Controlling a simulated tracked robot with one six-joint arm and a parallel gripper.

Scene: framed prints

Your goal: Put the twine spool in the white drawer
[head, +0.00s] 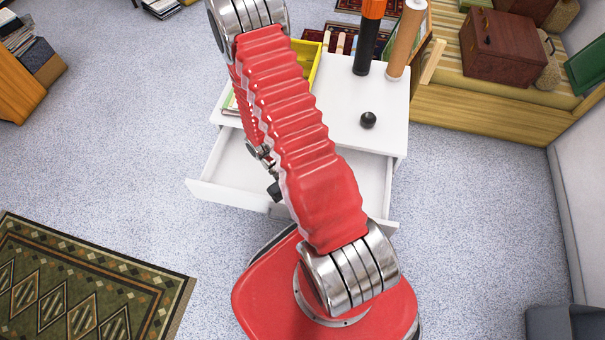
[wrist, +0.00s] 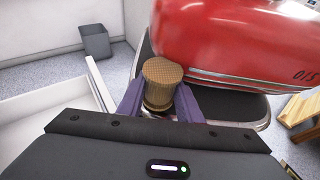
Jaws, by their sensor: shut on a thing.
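The twine spool (wrist: 162,82), a brown cylinder with a woven-looking top, is between the two purple fingers of my gripper (wrist: 160,103) in the wrist view. My gripper is shut on it. The spool is beside the open white drawer, to its right in the wrist view, over the edge of my red base. The white drawer (head: 225,168) is pulled out from the white cabinet in the head view, and its visible floor is bare. Its wall (wrist: 101,86) shows at the left of the wrist view. In the head view my arm covers the drawer's middle and hides the spool.
The white cabinet top (head: 340,115) bears a black knob-like ball (head: 368,120), a yellow tray (head: 308,62), an orange-and-black cylinder (head: 368,38) and a brown tube (head: 404,40). A grey bin (wrist: 96,41) stands on the floor. A patterned rug (head: 85,285) lies left.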

